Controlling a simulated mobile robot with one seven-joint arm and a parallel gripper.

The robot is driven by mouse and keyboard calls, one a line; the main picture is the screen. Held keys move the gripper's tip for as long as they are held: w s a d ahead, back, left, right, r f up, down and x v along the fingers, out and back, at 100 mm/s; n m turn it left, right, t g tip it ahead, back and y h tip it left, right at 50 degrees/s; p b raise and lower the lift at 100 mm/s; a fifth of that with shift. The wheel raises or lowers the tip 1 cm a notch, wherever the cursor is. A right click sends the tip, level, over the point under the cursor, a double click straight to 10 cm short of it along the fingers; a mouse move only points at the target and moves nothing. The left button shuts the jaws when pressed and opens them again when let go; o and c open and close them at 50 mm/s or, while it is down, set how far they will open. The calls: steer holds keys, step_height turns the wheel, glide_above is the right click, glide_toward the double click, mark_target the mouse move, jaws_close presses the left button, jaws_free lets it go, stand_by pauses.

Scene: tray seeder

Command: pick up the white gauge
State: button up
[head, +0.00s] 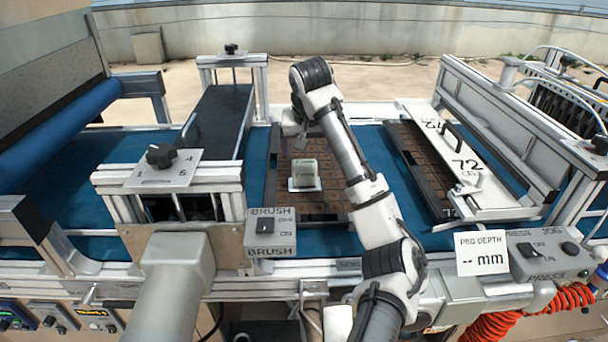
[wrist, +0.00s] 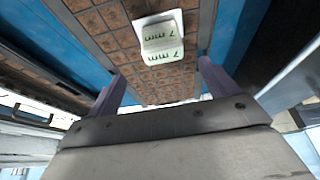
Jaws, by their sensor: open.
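The white gauge (head: 304,174) stands on the brown-celled tray (head: 329,197) on the blue belt, its upright block on a wider flat base. In the head view my gripper (head: 300,142) is just behind and above the gauge, partly hidden by my own arm.
A second tray (head: 412,165) lies to the right under a white plate marked 72 (head: 465,162). The brush switch box (head: 270,232) stands front left of the gauge. A dark cover (head: 222,120) and metal frame flank the tray on the left.

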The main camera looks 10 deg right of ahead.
mark_target(304, 163)
steer(key=x, duration=0.3)
steer(key=shift+p+x, duration=1)
steer(key=shift+x, duration=1.75)
steer(key=shift+a, duration=0.25)
steer(key=c, duration=1.3)
steer(key=shift+o, duration=0.2)
steer(key=shift+r, duration=0.15)
